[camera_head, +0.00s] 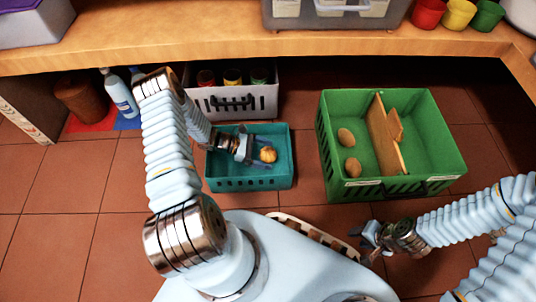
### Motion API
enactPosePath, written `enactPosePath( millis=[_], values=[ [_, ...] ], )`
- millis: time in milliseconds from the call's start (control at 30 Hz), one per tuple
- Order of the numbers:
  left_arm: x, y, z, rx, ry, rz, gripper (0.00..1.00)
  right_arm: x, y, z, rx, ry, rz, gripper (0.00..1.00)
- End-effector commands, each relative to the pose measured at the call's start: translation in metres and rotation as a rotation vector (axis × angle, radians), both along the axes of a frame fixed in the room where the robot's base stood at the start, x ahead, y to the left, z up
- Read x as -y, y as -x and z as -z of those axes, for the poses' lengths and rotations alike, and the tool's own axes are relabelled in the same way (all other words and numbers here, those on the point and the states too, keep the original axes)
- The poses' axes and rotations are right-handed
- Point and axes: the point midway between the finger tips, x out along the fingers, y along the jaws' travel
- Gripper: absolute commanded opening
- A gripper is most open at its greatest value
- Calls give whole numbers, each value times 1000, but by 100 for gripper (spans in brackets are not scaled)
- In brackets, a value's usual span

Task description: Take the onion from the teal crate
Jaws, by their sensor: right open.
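The teal crate (222,184) stands on the tiled floor in the middle of the head view. A small yellow-brown onion (268,155) is inside it, toward the right side. My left gripper (262,152) reaches down into the crate from the left, with its fingers around or right beside the onion. I cannot tell whether the fingers touch it. My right gripper (369,242) is open and empty, low over the floor to the right of my base, away from the crate.
A white crate (233,103) with jars is behind the teal crate. A wooden counter (180,44) overhangs the back. A bottle (121,96) stands left.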

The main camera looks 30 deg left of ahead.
Motion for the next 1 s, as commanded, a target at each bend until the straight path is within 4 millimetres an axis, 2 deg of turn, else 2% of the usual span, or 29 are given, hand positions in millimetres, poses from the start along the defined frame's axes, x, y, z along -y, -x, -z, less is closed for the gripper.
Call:
enactPosePath(
  millis=[33,67,400,767,867,967,1000],
  values=[
    [0,0,0,0,0,0,94,0,0,0,0,0,0,43],
    [0,0,0,0,0,0,89,0,0,0,0,0,0,43],
    [-1,0,0,0,0,0,37,0,0,0,0,0,0,43],
    [-1,0,-7,1,-1,-1,36,0,0,-3,0,0,0,43],
    [-1,0,-19,0,0,0,36,0,0,-6,-1,0,0,43],
    [0,1,-38,0,0,-1,36,0,1,-13,-2,0,-2,43],
    [6,7,-47,-1,2,-1,36,0,1,-17,-2,0,-2,43]
  ],
)
